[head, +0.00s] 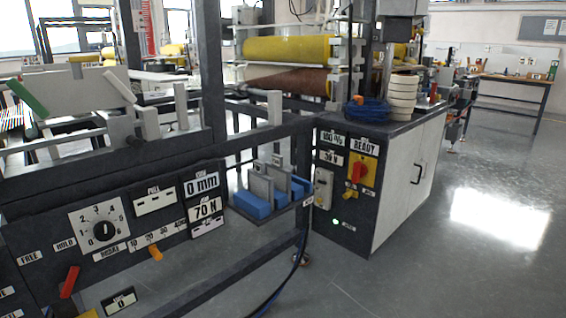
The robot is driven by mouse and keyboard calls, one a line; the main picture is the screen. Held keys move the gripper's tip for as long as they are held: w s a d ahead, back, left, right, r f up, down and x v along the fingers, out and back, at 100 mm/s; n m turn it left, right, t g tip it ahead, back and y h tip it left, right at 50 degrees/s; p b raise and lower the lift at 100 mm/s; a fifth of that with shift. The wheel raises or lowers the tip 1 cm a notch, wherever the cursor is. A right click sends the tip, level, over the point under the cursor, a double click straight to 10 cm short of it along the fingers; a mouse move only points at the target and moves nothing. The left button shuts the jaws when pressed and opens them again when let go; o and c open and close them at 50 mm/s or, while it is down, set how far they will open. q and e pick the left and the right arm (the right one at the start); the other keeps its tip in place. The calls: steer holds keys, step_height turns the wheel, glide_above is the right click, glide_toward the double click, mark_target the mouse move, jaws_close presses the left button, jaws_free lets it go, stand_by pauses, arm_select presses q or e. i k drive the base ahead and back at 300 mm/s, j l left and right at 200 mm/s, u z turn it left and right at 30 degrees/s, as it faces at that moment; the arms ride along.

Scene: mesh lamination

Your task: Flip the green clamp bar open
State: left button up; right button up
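A green bar (27,98), which looks like the clamp bar, is at the upper left on the dark machine frame (60,178). It is tilted, its upper end to the left and its lower end to the right. It is beside the left end of a pale grey plate (82,90). A similar pale grey bar (119,86) slants at the plate's right end. I cannot tell how the green bar is hinged or whether it touches anything beneath. Neither of my grippers shows in the head view.
Below is a control panel with a dial (98,229), a red lever (70,282) and an orange knob (155,253). A small shelf holds blue blocks (251,204). A cabinet (411,180) with a red-yellow switch (361,170) stands right. The floor at right is clear.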

mark_target(13, 84)
steer(key=u, duration=1.4)
